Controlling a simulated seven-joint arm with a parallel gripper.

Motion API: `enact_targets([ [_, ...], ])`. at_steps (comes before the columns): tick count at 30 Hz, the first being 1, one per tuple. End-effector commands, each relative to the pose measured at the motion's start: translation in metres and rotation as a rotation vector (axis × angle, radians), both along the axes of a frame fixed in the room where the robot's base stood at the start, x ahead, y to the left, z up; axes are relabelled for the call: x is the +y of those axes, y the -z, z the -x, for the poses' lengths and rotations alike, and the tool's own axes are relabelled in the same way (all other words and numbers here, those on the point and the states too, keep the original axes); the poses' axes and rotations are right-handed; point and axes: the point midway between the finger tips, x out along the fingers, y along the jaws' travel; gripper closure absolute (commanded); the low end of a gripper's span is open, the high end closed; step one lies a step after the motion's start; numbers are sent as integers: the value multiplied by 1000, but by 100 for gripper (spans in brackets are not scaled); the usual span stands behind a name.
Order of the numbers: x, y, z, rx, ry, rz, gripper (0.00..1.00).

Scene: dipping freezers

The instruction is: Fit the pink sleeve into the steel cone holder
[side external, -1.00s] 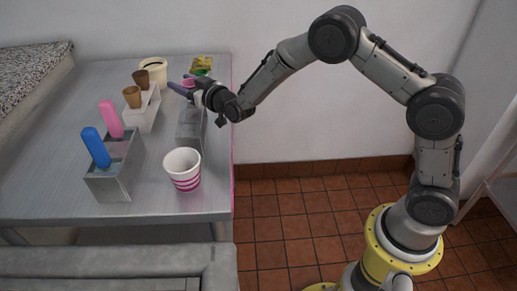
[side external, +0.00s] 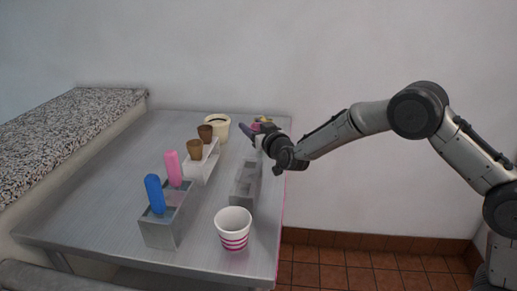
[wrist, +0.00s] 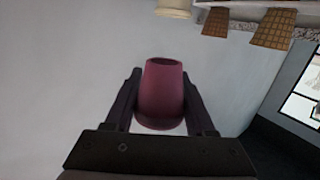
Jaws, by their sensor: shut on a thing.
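My gripper (wrist: 161,108) is shut on the pink sleeve (wrist: 162,88), a tapered cup shape between the two fingers in the wrist view. In the side external view my gripper (side external: 258,135) is above the table's right side, near the far end of the steel cone holder (side external: 245,188). The sleeve shows there only as a small pink patch, mostly hidden by the fingers. The steel cone holder is a grey block with openings in its top, and its far end is partly hidden by my gripper. The sleeve appears apart from the holder.
A white rack (side external: 203,165) with brown cones stands left of the holder. A steel box (side external: 163,232) with blue and pink upright pieces is nearer the camera. A striped paper cup (side external: 233,228) stands near the right edge. A cream tub (side external: 217,128) is at the back.

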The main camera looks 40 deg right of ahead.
Motion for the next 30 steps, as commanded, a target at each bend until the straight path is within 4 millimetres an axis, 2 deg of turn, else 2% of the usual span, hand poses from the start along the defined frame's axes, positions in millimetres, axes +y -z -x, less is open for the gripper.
enact_targets([
  [4, -7, -24, 0, 4, 108, -5, 100],
  [8, -4, -42, 2, 10, 178, -7, 100],
  [15, 18, -68, 6, 27, 210, -10, 100],
  [19, 25, -70, 7, 35, 198, -8, 100],
  [30, 25, -68, 7, 38, 197, -11, 100],
])
